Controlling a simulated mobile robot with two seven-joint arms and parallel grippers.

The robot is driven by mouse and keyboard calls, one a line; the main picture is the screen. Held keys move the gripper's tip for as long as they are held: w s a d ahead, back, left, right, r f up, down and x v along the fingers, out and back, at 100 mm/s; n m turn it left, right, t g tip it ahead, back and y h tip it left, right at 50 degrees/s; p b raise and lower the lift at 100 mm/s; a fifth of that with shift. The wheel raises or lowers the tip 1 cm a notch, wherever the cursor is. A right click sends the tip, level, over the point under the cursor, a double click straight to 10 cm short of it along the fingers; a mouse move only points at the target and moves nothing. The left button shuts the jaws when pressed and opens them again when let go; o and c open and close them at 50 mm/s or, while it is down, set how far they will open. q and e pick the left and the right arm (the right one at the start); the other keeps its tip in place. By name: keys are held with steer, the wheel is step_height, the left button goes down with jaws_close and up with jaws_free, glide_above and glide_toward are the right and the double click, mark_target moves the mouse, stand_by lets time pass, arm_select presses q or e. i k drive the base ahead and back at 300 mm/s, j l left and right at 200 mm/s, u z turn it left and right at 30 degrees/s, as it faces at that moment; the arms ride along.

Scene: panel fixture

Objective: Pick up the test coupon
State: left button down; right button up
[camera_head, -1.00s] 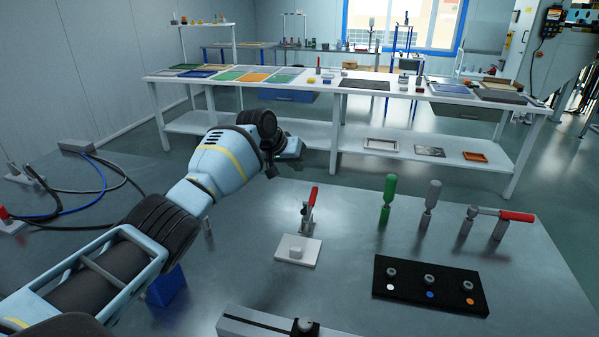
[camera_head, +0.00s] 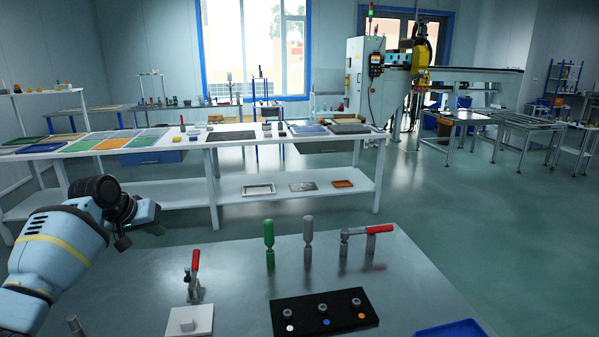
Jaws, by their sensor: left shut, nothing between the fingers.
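I cannot tell for sure which thing is the test coupon. Flat coloured panels lie on the long white table, among them a green one (camera_head: 147,137) and an orange one (camera_head: 114,143). A metallic grey flat plate (camera_head: 303,187) lies on that table's lower shelf. My left gripper (camera_head: 150,219) is at the left, above the far left part of the near grey table. It is shut and empty, with its fingertips small and dark in the picture. My right gripper is not in view.
The near grey table (camera_head: 230,270) bears a red-handled clamp (camera_head: 194,270), a white plate with a block (camera_head: 189,321), green (camera_head: 269,241) and grey (camera_head: 308,241) upright handles, a black fixture (camera_head: 325,316) and a blue tray (camera_head: 452,329). Open floor (camera_head: 460,220) lies right.

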mark_target(196, 321)
steer(key=k+j, duration=0.2)
steer(key=k, duration=0.25)
steer(key=k+j, duration=0.2)
steer(key=k, duration=0.25)
steer(key=k+j, duration=0.2)
steer(key=k, duration=0.25)
